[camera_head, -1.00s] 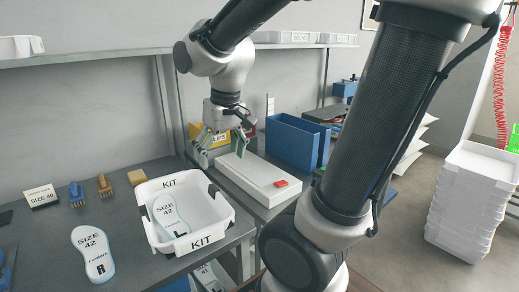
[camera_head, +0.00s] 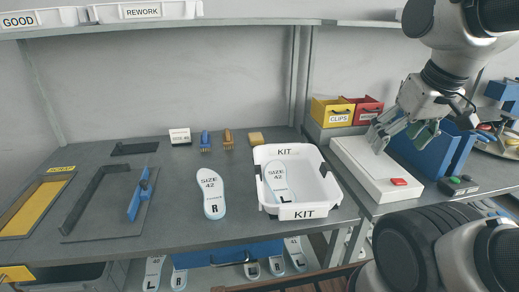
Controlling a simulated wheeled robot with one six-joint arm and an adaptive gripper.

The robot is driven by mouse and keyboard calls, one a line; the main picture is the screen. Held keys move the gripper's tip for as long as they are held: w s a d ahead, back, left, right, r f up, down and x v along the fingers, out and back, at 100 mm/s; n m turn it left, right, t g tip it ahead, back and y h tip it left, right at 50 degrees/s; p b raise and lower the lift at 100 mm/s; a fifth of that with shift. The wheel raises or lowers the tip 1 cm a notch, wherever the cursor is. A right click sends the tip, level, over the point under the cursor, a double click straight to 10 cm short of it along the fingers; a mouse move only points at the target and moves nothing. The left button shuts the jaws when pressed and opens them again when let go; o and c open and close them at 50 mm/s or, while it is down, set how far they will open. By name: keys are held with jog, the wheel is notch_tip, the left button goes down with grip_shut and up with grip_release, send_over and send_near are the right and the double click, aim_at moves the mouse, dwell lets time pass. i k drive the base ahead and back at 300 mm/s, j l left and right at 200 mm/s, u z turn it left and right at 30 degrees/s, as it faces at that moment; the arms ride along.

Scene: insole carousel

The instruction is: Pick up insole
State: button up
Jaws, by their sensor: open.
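A white insole marked SIZE 42 and R (camera_head: 212,194) lies flat on the grey workbench, just left of the white KIT bin. A second SIZE 42 insole (camera_head: 277,182) lies inside the KIT bin (camera_head: 303,210), against its left side. My gripper (camera_head: 403,137) is at the upper right, above the white box with a red button and in front of the blue bin. It is open, well to the right of both insoles. Something green shows at its fingers; I cannot tell whether it is part of the gripper.
A SIZE card (camera_head: 180,136), a blue brush (camera_head: 205,141), a tan brush (camera_head: 228,139) and a yellow block (camera_head: 256,139) stand behind the insole. A grey tray with a blue bar (camera_head: 139,194) lies left. CLIPS bin (camera_head: 338,118) stands right.

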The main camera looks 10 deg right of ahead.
aim_at(211, 189)
jog(key=i+u, duration=0.15)
jog(key=u, duration=0.25)
jog(key=i+l+u, duration=0.1)
jog(key=u, duration=0.25)
